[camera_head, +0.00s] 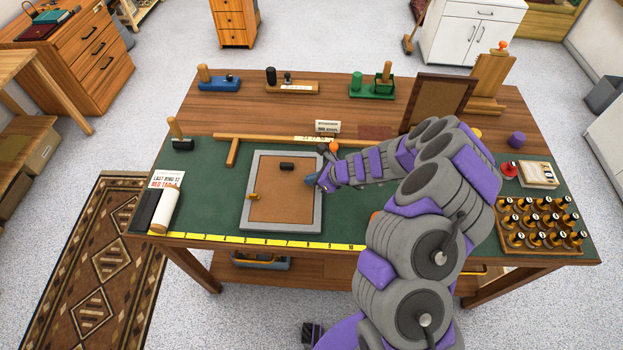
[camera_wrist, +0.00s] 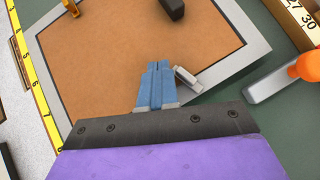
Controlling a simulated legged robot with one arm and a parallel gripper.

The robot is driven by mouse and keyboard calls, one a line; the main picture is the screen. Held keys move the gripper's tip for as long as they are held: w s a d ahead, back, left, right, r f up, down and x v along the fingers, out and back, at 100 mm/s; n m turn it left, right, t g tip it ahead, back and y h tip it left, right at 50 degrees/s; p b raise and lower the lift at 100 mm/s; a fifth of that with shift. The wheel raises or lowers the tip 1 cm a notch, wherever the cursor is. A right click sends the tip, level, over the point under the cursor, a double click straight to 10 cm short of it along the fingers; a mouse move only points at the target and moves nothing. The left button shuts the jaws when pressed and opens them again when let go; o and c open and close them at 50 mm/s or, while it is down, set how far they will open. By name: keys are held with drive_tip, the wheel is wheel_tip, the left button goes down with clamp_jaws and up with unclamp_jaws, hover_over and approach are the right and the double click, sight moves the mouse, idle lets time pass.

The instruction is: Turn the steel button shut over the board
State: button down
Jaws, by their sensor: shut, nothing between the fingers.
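A grey frame (camera_head: 248,212) lies flat on the green mat with a brown board (camera_head: 278,205) inside it. The steel button (camera_wrist: 187,77) is a small light grey bar at the frame's edge in the wrist view. My arm hides it in the head view. My gripper (camera_head: 311,180) has blue fingers, which are shut and empty. In the wrist view the fingertips (camera_wrist: 157,65) are over the board, close beside the button; I cannot tell whether they touch it. A black button (camera_head: 287,166) and a brass button (camera_head: 253,197) are at other sides of the frame.
A wooden ruler (camera_head: 270,138) and an orange-ended tool (camera_head: 334,146) lie behind the frame. A yellow tape (camera_head: 260,240) runs along the front edge. A rack of bottles (camera_head: 540,225) stands at right. A dark upright frame (camera_head: 437,100) stands behind my arm.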

drive_tip(key=shift+w+d, duration=0.1)
drive_tip(key=shift+w, duration=0.05)
idle(0.8)
drive_tip(key=shift+w+d+p, duration=0.3)
drive_tip(key=shift+w, duration=0.35)
drive_tip(key=shift+s, duration=0.1)
